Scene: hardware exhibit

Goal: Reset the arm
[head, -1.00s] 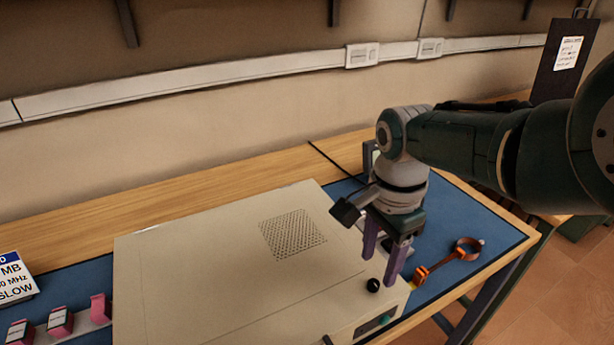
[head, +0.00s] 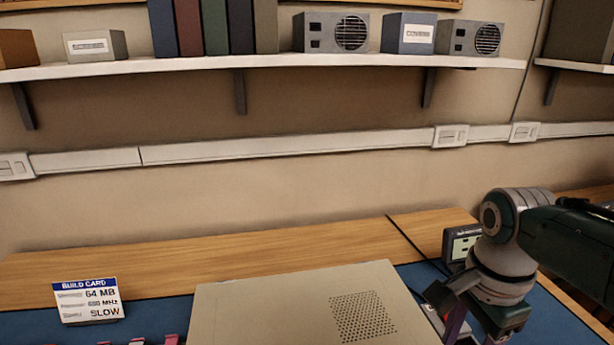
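My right arm comes in from the right edge in the head view. Its gripper (head: 468,333) points down beside the right side of the beige computer case (head: 270,305). The purple fingers are cut off by the bottom edge, so I cannot see the fingertips or what lies between them. My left arm and gripper are not in view.
A build card (head: 88,300) stands on the blue mat (head: 30,326) at left. A small meter with a screen (head: 458,245) stands behind my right wrist. A shelf (head: 200,65) with books, boxes and power supplies spans the wall. The wooden table strip behind the case is clear.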

